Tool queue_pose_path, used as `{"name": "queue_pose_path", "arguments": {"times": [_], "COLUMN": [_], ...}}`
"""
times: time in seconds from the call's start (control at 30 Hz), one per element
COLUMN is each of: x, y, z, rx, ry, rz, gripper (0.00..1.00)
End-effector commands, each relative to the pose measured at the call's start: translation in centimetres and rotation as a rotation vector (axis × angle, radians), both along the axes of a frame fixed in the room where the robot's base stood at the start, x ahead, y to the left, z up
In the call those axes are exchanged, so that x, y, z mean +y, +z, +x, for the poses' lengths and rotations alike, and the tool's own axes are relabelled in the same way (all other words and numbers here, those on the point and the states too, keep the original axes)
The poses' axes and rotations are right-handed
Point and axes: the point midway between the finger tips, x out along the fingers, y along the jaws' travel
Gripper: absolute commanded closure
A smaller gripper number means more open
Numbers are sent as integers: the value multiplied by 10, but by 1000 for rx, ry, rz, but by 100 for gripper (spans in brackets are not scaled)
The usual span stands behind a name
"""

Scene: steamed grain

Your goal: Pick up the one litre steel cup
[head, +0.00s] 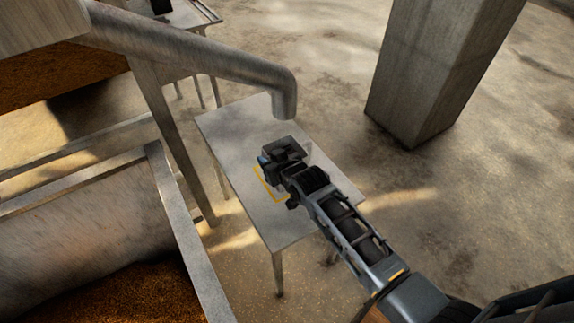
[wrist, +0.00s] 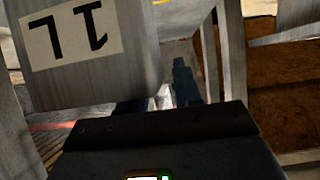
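The steel cup (wrist: 88,82) fills the upper left of the wrist view, close to the camera. It is grey metal with a pale label reading "1L", which appears upside down. My gripper (wrist: 158,92) shows two dark blue fingers apart, with a gap between them. The right finger shows up to its tip; the left finger is mostly hidden behind the cup. The cup is beside the gap, and I cannot tell whether it touches a finger. In the head view my gripper (head: 268,156) is over the table (head: 235,130), and my arm mostly hides the cup.
A yellow outline (head: 267,190) marks the tabletop near my gripper. A steel pipe spout (head: 284,98) hangs over the table's far edge. A trough with brown grain (head: 130,298) is at left. A concrete pillar (head: 425,75) stands right of the table, with open floor around it.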

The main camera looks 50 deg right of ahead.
Motion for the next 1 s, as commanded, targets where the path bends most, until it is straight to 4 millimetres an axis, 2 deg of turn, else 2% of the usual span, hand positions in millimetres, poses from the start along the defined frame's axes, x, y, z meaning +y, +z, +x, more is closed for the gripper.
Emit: {"name": "queue_pose_path", "arguments": {"times": [0.3,0.67,1.0], "x": [-1,-1,-1], "y": [-3,-3,-3], "z": [4,4,4], "rx": [1,1,0], "ry": [0,1,1], "rz": [0,1,0], "gripper": [67,100,100]}}
